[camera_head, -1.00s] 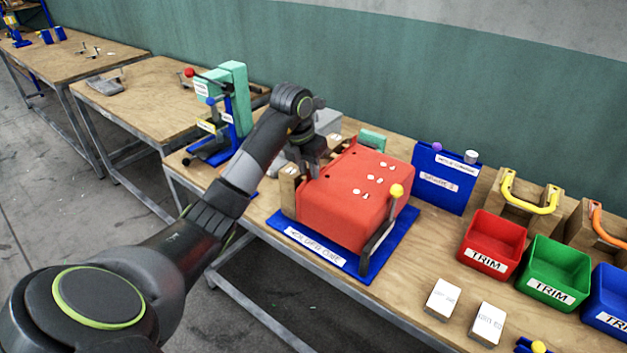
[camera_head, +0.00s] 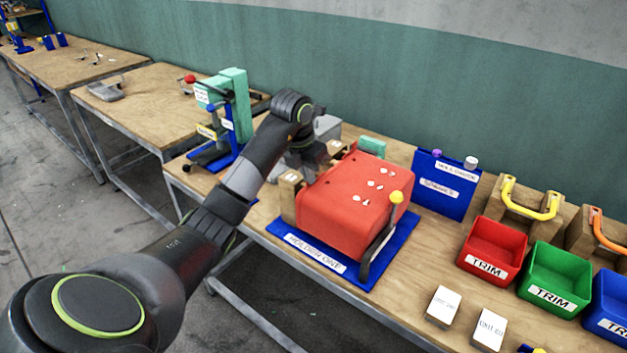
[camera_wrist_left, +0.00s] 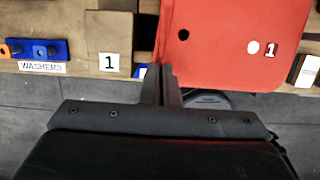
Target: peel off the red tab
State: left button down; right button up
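A large red moulded block (camera_head: 345,215) sits on a blue base labelled HOLDER ONE (camera_head: 300,250). I cannot pick out a separate red tab in either view. My left gripper (camera_head: 312,165) is at the block's back left corner in the head view. In the left wrist view my left gripper's fingers (camera_wrist_left: 164,72) are together, at the lower left edge of the red block (camera_wrist_left: 225,45). I cannot see anything between them; a thin piece at the tips could be hidden. My right gripper is not in view.
A lever with a yellow knob (camera_head: 396,197) stands at the block's right. Red (camera_head: 490,250), green (camera_head: 555,275) and blue TRIM bins stand to the right. A teal and blue press (camera_head: 228,115) stands left. Wooden blocks adjoin the gripper, one marked 1 (camera_wrist_left: 108,42).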

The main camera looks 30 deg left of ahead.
pick_arm(q)
jog(key=shift+r, duration=0.15)
jog(key=shift+w+p+v, duration=0.25)
jog(key=shift+p+v, duration=0.35)
jog(key=shift+v, duration=0.35)
jog(key=shift+w+p+v, duration=0.2)
jog(key=shift+p+v, duration=0.35)
jog(key=shift+v, duration=0.4)
jog(key=shift+w+p+v, duration=0.25)
jog(key=shift+p+v, duration=0.35)
jog(key=shift+v, duration=0.3)
jog(key=shift+r, duration=0.15)
